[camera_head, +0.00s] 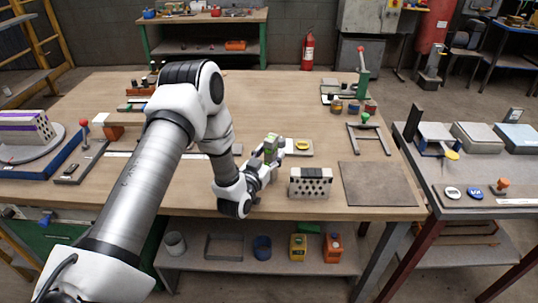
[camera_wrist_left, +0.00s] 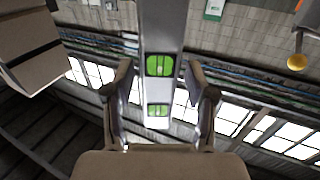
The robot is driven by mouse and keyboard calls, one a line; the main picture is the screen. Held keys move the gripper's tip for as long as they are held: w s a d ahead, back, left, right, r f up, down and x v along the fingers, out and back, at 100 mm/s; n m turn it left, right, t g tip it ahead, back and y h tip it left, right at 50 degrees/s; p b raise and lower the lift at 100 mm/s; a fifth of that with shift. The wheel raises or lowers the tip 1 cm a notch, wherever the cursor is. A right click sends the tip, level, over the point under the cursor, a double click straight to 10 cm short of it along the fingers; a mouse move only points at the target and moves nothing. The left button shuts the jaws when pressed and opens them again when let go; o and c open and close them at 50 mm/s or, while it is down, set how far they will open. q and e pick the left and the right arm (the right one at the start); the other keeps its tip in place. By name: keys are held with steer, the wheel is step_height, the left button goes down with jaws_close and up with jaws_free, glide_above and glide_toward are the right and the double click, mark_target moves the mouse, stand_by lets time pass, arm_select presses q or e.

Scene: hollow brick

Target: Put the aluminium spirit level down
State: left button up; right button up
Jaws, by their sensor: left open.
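The aluminium spirit level (camera_wrist_left: 162,80) shows in the left wrist view as a silver bar with two green vials. It runs down from the top edge between my left fingers, with a gap visible on each side. My left gripper (camera_wrist_left: 162,100) is open around it. In the head view, my left gripper (camera_head: 274,150) is low over the middle of the workbench, left of the hollow brick (camera_head: 310,182). A green patch shows at the fingers there, but most of the level is hard to make out. What supports the level is unclear. My right gripper is not in view.
A dark square mat (camera_head: 377,184) lies right of the brick. A small tray with a yellow item (camera_head: 301,146) is behind the gripper. A metal frame (camera_head: 369,140) and jars stand farther right. A long pale strip (camera_head: 118,154) lies left, partly behind my arm. The front edge is close.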

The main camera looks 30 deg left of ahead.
arm_select(q)
steer(key=shift+s+f, duration=0.1)
steer(key=shift+s, duration=0.1)
steer(key=s+d+b, duration=0.2)
steer(key=s, duration=0.9)
steer(key=s+d+f+m+g+h, duration=0.1)
steer(key=s+d+f+g+h, duration=0.1)
steer(key=s+d+f+g, duration=0.55)
steer(key=s+d+f+m+g+h, duration=0.1)
steer(key=s+d+f+g, duration=0.2)
steer(key=f, duration=0.8)
steer(key=s+f+g, duration=0.2)
steer(key=s+g, duration=0.1)
steer(key=s, duration=0.4)
steer(key=s+d+f+g, duration=0.1)
steer(key=s+g, duration=0.3)
steer(key=s, duration=0.4)
steer(key=shift+s+d+f+n, duration=0.15)
steer(key=shift+s+f+n, duration=0.15)
steer(key=shift+f, duration=0.5)
